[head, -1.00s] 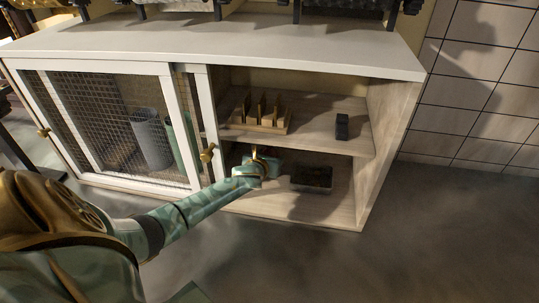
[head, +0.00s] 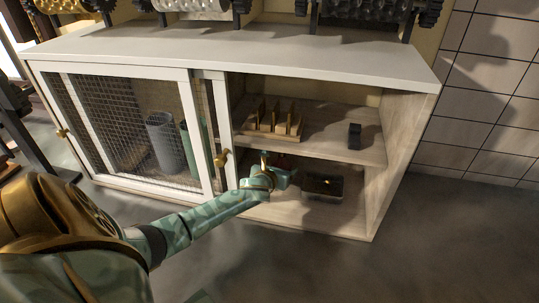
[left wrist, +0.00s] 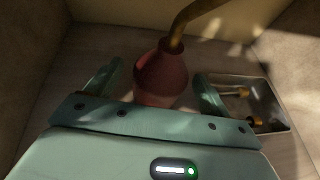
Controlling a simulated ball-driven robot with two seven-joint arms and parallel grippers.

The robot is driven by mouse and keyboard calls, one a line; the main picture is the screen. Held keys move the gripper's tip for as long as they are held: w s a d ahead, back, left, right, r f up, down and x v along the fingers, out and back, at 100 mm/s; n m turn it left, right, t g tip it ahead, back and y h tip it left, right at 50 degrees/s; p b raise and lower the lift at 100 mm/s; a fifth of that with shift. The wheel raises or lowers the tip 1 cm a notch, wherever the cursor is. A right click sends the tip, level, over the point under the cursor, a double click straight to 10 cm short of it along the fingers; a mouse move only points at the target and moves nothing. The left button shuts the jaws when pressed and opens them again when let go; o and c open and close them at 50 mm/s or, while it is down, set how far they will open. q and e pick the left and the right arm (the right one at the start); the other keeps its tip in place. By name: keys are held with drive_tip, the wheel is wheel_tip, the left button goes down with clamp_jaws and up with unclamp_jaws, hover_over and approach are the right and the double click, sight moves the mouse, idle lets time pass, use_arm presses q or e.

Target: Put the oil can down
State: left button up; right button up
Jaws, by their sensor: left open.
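The oil can (left wrist: 162,78) has a dark red body and a bent brass spout. In the left wrist view it stands between the two fingers of my left gripper (left wrist: 158,88), which are spread apart with gaps on both sides. In the head view a bit of the red oil can (head: 283,179) shows past my left gripper (head: 272,174), inside the lower open compartment of the cabinet. The can appears upright on the lower shelf; its base is hidden behind the gripper body. My right gripper is not in view.
A dark shallow tray (head: 323,195) with small brass parts lies right of the can. The upper shelf holds a wooden rack (head: 275,133) and a small black block (head: 354,135). A mesh sliding door (head: 140,125) covers the left side, with cylinders behind it.

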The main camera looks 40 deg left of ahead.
use_arm(q)
drive_tip(key=s+d, duration=0.1)
drive_tip(key=s, duration=0.2)
drive_tip(key=s+d+p, duration=0.1)
drive_tip(key=s, duration=0.3)
drive_tip(key=s+d+p, duration=0.1)
drive_tip(key=s+d, duration=0.1)
drive_tip(key=s, duration=0.2)
drive_tip(key=shift+s+d+r, duration=0.1)
drive_tip(key=shift+s+r, duration=0.05)
drive_tip(key=shift+r, duration=0.2)
drive_tip(key=shift+s+d, duration=0.2)
drive_tip(key=shift+s, duration=0.4)
